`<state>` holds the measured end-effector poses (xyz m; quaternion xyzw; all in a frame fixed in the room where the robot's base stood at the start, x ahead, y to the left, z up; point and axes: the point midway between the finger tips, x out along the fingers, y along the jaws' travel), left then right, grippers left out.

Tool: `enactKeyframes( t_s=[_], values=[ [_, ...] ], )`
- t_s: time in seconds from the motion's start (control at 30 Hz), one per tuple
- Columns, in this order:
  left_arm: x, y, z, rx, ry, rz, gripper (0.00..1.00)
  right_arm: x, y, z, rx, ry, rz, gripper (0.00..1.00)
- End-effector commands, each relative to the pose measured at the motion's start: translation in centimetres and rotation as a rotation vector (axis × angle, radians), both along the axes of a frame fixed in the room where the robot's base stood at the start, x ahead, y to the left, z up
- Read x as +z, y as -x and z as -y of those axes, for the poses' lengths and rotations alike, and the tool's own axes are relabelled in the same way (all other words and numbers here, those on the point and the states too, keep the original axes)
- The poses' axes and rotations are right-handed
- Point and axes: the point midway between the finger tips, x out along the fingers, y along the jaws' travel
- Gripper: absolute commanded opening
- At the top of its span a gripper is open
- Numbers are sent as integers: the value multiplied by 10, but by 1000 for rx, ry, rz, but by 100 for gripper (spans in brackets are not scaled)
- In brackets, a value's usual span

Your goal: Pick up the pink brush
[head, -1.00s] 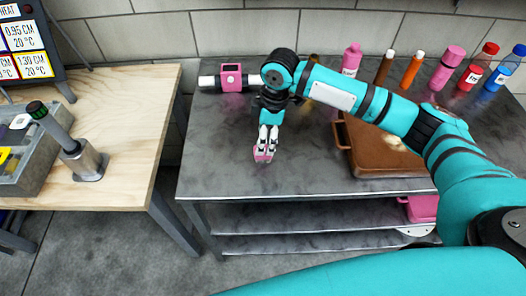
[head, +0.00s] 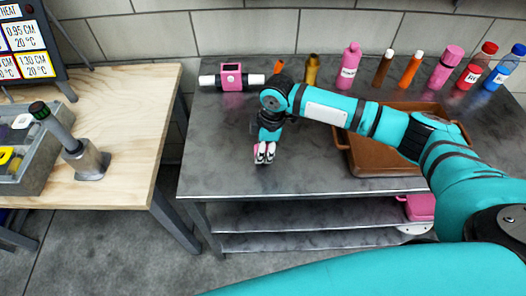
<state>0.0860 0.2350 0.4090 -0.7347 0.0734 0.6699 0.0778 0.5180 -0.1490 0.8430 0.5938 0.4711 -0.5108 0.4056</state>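My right gripper (head: 264,152) points down over the front left part of the grey metal table. Its tips look pink and white, and they are too small to tell whether they are open or shut or hold anything. I cannot make out a pink brush for certain. A pink block (head: 232,76) with white cylinder ends lies at the table's back left, behind the gripper. A pink bottle (head: 348,66) and another pink bottle (head: 446,68) stand along the back. My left gripper is not in view.
A brown tray (head: 345,158) sits on the metal table (head: 215,150), partly hidden under my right arm. Several bottles line the back edge. A wooden table (head: 125,130) with a grey bin (head: 35,180) stands left, across a gap. A pink item (head: 420,207) is on the shelf below.

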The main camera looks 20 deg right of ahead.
Motion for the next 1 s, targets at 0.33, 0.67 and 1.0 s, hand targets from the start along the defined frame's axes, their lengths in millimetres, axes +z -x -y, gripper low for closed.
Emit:
enactKeyframes(
  t_s=[0.33,0.67,1.0],
  values=[
    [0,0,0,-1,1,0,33,0,0,0,0,0,0,5],
    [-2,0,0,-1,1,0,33,10,-1,0,0,-2,1,4],
    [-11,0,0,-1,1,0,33,36,26,12,0,1,-1,4]
  ],
)
